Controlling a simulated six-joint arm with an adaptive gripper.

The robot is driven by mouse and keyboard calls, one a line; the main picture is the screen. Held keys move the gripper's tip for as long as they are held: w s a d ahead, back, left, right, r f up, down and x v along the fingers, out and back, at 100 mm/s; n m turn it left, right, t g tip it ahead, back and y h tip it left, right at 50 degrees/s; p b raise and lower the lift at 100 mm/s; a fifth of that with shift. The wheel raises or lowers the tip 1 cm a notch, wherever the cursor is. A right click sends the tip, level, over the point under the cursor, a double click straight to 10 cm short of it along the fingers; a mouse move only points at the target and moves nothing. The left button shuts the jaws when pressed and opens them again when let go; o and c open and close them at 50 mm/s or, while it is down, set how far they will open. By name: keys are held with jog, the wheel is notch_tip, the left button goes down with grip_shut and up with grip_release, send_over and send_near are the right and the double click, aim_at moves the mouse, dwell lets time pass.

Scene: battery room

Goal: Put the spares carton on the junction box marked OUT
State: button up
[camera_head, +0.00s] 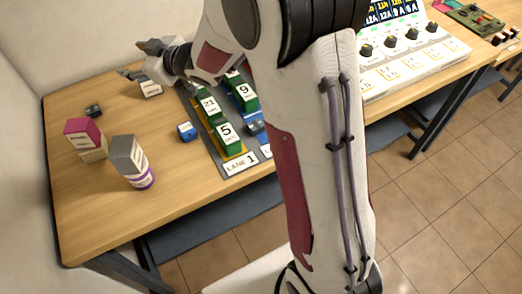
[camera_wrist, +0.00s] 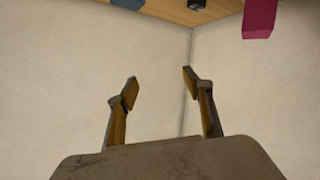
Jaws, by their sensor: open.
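My gripper (camera_head: 152,47) is raised over the back of the wooden table. In the wrist view my gripper (camera_wrist: 160,84) is open, with nothing between its fingers. A magenta-topped box with a tan lower part (camera_head: 84,140) stands at the left; its magenta part (camera_wrist: 260,15) shows at the wrist view's top edge. A tall grey block on a white and purple base (camera_head: 130,162) stands nearer the front. A grey box with a white label (camera_head: 150,88) lies near the back, below my gripper. Their labels are too small to read, so I cannot tell which is the spares carton or the OUT junction box.
Green numbered blocks (camera_head: 224,132) stand on a grey mat marked LANE 1 (camera_head: 239,163). A blue cube (camera_head: 186,131) sits beside it. A small dark object (camera_head: 93,111) lies at the back left. A white knobbed panel (camera_head: 410,62) stands at right. The table's front left is clear; walls border it.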

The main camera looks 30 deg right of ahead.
jog(key=s+d+r+m+g+h, duration=0.1)
jog(key=s+d+r+m+h, duration=0.25)
jog(key=s+d, duration=0.4)
jog(key=s+d+r+m+g+h, duration=0.1)
jog(key=s+d+r+m+h, duration=0.2)
jog(key=s+d, duration=0.45)
jog(key=s+a+f+m+g, duration=0.1)
jog(key=s+f+g, duration=0.1)
jog(key=s, duration=1.1)
jog(key=s+a+f+m+g, duration=0.1)
jog(key=s+f+g, duration=0.1)
jog(key=s, duration=1.1)
jog(key=shift+s+a+f+g, duration=0.15)
jog(key=shift+f+g, duration=0.05)
jog(key=shift+g, duration=0.3)
dwell(2.3)
